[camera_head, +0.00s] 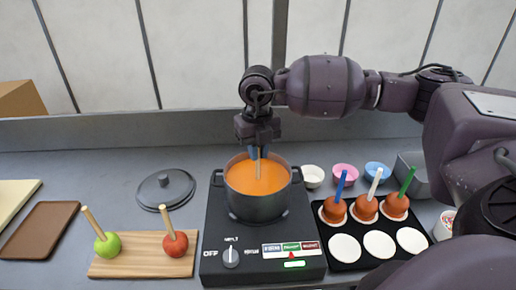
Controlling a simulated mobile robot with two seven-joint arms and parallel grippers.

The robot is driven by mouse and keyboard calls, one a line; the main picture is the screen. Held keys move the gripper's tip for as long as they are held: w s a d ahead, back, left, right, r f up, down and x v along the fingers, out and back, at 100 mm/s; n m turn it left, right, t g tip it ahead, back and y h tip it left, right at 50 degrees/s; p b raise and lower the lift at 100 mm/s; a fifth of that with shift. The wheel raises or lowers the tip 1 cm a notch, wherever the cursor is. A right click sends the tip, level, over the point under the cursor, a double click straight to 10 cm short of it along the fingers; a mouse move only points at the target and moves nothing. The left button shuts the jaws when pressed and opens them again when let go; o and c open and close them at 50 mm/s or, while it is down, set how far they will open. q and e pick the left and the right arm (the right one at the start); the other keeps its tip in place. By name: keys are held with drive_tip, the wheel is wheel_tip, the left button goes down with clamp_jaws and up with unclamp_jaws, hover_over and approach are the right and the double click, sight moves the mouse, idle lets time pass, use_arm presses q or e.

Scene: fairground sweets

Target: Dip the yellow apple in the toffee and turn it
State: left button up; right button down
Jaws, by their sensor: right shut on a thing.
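A dark pot (257,207) of orange toffee (262,182) stands on the black hob (215,222). My right gripper (257,153) points down over the pot and is shut on a pale wooden stick (258,170). The stick goes upright into the toffee near the middle of the pot. No yellow apple shows anywhere; whatever is on the stick's lower end is hidden by the toffee. My left gripper is out of view.
A board (140,267) with a green apple (107,245) and a red apple (175,244) lies left; a lid (165,187) lies behind. A black tray (345,265) right holds three coated apples on discs. Small bowls (345,173) stand behind.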

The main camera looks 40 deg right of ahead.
drive_tip(key=m, duration=0.6)
drive_tip(key=shift+f+m+p, duration=0.1)
drive_tip(key=shift+m+p, duration=0.2)
drive_tip(key=shift+p, duration=0.1)
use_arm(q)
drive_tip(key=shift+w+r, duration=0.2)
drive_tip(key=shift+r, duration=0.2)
use_arm(e)
drive_tip(key=shift+n, duration=1)
drive_tip(key=n+b, duration=0.2)
drive_tip(key=n, duration=0.2)
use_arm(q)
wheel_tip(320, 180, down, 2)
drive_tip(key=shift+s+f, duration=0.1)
use_arm(e)
drive_tip(key=shift+n, duration=0.7)
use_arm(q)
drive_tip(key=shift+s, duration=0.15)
use_arm(e)
drive_tip(key=shift+r, duration=0.2)
